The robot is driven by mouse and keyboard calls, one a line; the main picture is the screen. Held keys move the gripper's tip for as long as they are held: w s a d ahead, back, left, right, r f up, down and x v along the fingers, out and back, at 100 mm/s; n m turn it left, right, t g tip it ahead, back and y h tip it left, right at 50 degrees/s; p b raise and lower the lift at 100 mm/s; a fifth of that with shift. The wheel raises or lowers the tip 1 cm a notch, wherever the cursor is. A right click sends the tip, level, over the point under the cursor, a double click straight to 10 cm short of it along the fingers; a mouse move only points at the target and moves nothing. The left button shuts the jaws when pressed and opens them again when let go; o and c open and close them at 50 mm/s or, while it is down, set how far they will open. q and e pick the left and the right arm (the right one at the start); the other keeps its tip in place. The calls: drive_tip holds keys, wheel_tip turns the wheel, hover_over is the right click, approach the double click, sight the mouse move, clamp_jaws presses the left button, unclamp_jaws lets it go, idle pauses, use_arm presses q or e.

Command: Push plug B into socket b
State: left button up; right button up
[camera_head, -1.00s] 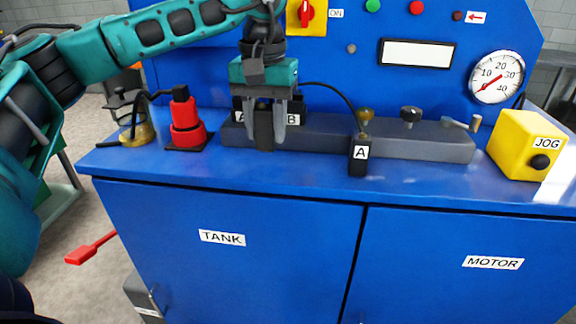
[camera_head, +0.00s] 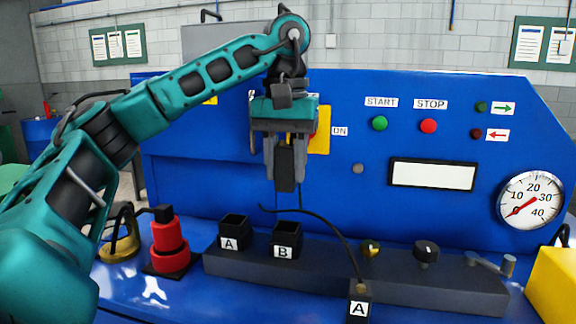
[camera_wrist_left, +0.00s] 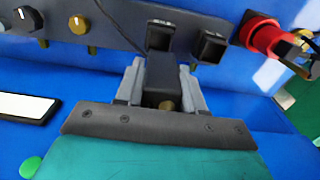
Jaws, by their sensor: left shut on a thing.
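My left gripper (camera_head: 284,180) is shut on a black plug (camera_head: 285,168), which points down above the sockets. No letter shows on the plug. Socket b (camera_head: 286,240), a black square box labelled B, stands on the dark grey block below the plug, with a clear gap between. Socket A (camera_head: 232,232) stands to its left. In the left wrist view the held plug (camera_wrist_left: 162,78) sits between the fingers, with socket b (camera_wrist_left: 158,37) beyond its end and socket A (camera_wrist_left: 211,46) to the right. My right gripper is out of view.
A red cylinder (camera_head: 169,243) stands left of the dark grey block (camera_head: 330,272). Knobs and a lever are on the block's right. The blue panel (camera_head: 350,130) rises behind.

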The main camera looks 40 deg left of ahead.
use_arm(q)
drive_tip(key=shift+f, duration=0.1)
drive_tip(key=shift+w+f+b, duration=0.1)
drive_tip(key=shift+f+b, duration=1.8)
drive_tip(key=shift+f, duration=0.9)
drive_tip(key=shift+p, duration=0.55)
drive_tip(key=shift+f+b, duration=0.9)
drive_tip(key=shift+f, duration=0.65)
drive_tip(key=o, duration=1.3)
drive_tip(key=shift+c, duration=0.2)
drive_tip(key=shift+r, duration=0.15)
